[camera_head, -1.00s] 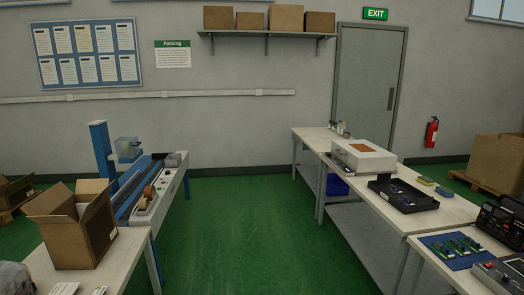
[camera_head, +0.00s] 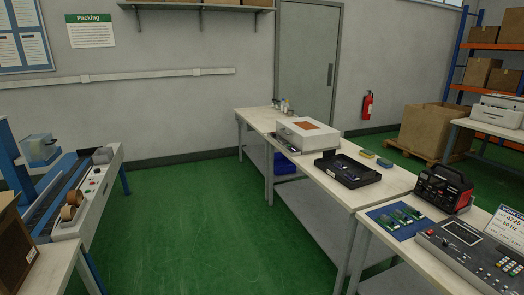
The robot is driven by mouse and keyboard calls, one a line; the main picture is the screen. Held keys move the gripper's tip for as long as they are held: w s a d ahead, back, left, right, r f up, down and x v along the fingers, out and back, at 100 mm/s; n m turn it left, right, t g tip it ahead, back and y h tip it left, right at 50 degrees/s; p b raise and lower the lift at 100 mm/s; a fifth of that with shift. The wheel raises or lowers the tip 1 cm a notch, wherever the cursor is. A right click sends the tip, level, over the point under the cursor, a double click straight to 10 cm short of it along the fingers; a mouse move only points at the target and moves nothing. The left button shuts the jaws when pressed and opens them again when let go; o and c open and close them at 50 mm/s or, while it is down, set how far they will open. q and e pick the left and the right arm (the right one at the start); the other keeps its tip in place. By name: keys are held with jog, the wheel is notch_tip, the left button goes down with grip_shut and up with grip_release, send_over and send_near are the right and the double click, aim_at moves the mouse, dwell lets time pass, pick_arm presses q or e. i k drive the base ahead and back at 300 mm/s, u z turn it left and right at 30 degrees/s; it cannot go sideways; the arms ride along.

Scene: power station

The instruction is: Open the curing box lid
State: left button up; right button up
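A white box with an orange-brown panel in its top, likely the curing box (camera_head: 304,135), stands on the workbench (camera_head: 393,183) right of centre, in front of the grey door. Its lid looks shut. It is some way off across the green floor. Neither of my grippers shows in this view.
An open black case (camera_head: 347,169) lies on the bench in front of the white box. A blue mat (camera_head: 399,221) with circuit boards and a console (camera_head: 472,250) are nearer. A conveyor machine (camera_head: 68,200) stands left. Green floor (camera_head: 200,225) between is clear.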

aim_at(309, 133)
jog(key=i, duration=3.65)
jog(key=z, duration=1.8)
